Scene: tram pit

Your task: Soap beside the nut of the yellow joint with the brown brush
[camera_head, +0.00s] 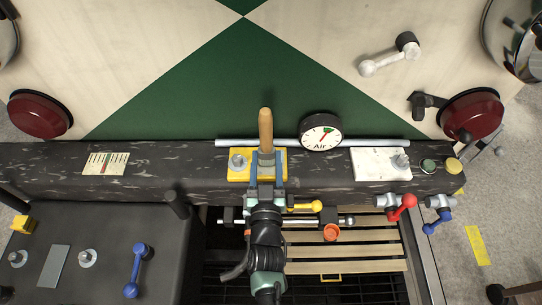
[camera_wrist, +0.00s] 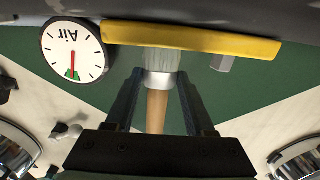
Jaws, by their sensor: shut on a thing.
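The yellow joint is a yellow plate (camera_head: 236,177) on the dark beam, with a grey nut (camera_head: 237,161) on its left part. In the wrist view the plate's edge (camera_wrist: 215,43) runs across the top and the nut (camera_wrist: 222,63) shows to the right of the brush. My gripper (camera_head: 266,182) is shut on the brown brush (camera_head: 265,130), in front of the plate's right half. The brush's wooden handle (camera_wrist: 157,110) and metal ferrule show between my fingers. Its pale bristles lie close to the plate; I cannot tell whether they touch it.
A round air gauge (camera_head: 320,133) and a pale pipe (camera_head: 375,143) lie behind the beam (camera_head: 325,170). A white plate (camera_head: 372,171) with a nut is to the right. Red (camera_head: 404,206) and blue (camera_head: 435,222) valve handles hang at the right front. A slatted pit (camera_head: 350,252) lies below.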

